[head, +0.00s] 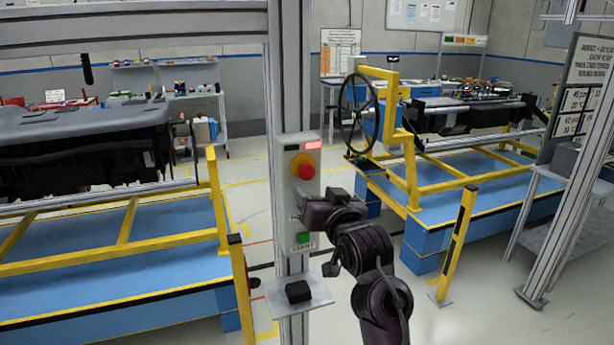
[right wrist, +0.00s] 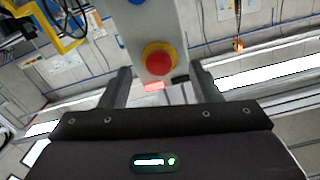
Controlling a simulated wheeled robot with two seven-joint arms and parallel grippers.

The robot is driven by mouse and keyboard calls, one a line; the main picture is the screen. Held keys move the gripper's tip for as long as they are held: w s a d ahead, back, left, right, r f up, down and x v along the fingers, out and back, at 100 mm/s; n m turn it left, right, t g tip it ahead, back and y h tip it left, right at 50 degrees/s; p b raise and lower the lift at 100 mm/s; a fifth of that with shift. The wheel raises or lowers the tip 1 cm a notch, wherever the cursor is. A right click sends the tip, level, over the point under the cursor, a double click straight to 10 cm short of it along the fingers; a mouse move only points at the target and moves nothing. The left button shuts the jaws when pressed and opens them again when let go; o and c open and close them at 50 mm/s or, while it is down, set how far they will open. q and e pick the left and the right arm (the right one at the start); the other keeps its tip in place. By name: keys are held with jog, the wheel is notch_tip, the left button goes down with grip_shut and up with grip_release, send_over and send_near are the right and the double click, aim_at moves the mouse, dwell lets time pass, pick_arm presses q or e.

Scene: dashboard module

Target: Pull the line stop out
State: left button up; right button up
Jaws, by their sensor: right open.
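The line stop is a red mushroom button (head: 304,170) on a yellow collar, on the front of a grey control box fixed to an aluminium post. The red button also shows in the right wrist view (right wrist: 159,59), ahead of the fingers and roughly centred between them. My right gripper (head: 308,212) is in front of the box, just below the button in the head view. In the right wrist view the gripper (right wrist: 160,84) is open, with nothing visible between its fingers. Whether a finger touches the box is unclear. My left gripper is out of view.
A red indicator (head: 313,145) glows above the button, and a green START button (head: 303,238) sits lower. A small shelf (head: 316,303) below carries a black block (head: 298,291). Blue-and-yellow fixtures with dashboard parts stand left and right. A yellow post (head: 456,245) stands right.

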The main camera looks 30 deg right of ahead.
aim_at(308, 174)
jog(key=w, duration=0.2)
jog(key=w+d+r+p, duration=0.1)
jog(key=w, duration=0.1)
jog(key=w+d+p, duration=0.1)
jog(key=shift+w+r, duration=0.3)
jog(key=shift+w, duration=0.1)
jog(key=shift+w+d+f+p, duration=0.15)
jog(key=shift+w+p, duration=0.25)
jog(key=shift+w, duration=0.2)
